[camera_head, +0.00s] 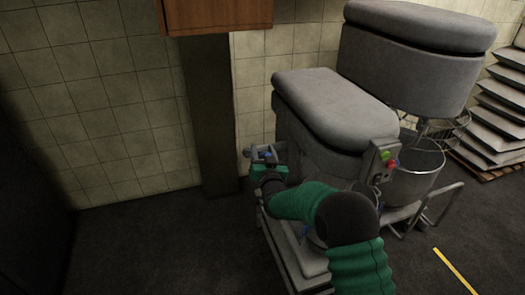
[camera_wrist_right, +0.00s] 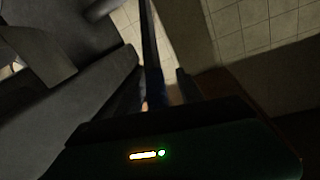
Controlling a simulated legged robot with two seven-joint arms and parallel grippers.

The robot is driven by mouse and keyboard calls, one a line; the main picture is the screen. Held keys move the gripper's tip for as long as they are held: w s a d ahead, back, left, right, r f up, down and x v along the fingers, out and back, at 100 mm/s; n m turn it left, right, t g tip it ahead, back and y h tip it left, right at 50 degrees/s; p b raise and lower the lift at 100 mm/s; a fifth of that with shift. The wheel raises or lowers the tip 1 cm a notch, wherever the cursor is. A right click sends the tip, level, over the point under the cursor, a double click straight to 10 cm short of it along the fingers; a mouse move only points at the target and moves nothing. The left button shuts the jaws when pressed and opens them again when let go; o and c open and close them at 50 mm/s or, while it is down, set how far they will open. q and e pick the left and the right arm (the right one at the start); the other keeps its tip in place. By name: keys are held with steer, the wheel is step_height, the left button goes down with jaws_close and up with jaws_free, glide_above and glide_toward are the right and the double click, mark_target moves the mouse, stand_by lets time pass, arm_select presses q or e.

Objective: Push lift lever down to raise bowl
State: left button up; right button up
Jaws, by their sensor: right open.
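The large grey mixer (camera_head: 335,100) stands right of centre in the head view, with a control panel with green and red buttons (camera_head: 386,163) on its side. A metal bowl (camera_head: 415,175) sits below the rear grey mixer head (camera_head: 412,55). My right gripper (camera_head: 266,158) is at the mixer's left side, open, beside small grey metal parts; I cannot tell clearly which is the lift lever. In the right wrist view a thin dark bar (camera_wrist_right: 152,45) runs down towards the gap of my right gripper (camera_wrist_right: 158,85); contact is unclear. My left gripper is not in view.
A wooden box (camera_head: 217,15) hangs above a dark pillar (camera_head: 208,115) left of the mixer. The dark floor (camera_head: 150,240) on the left is clear. A yellow line (camera_head: 455,270) marks the floor at right.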

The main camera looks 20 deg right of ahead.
steer(key=shift+w+d+f, duration=0.1)
steer(key=shift+w+d, duration=0.05)
steer(key=shift+w, duration=0.15)
steer(key=shift+d, duration=0.2)
steer(key=shift+c, duration=0.7)
steer(key=shift+s+a, duration=0.1)
steer(key=shift+a, duration=0.05)
jaws_close()
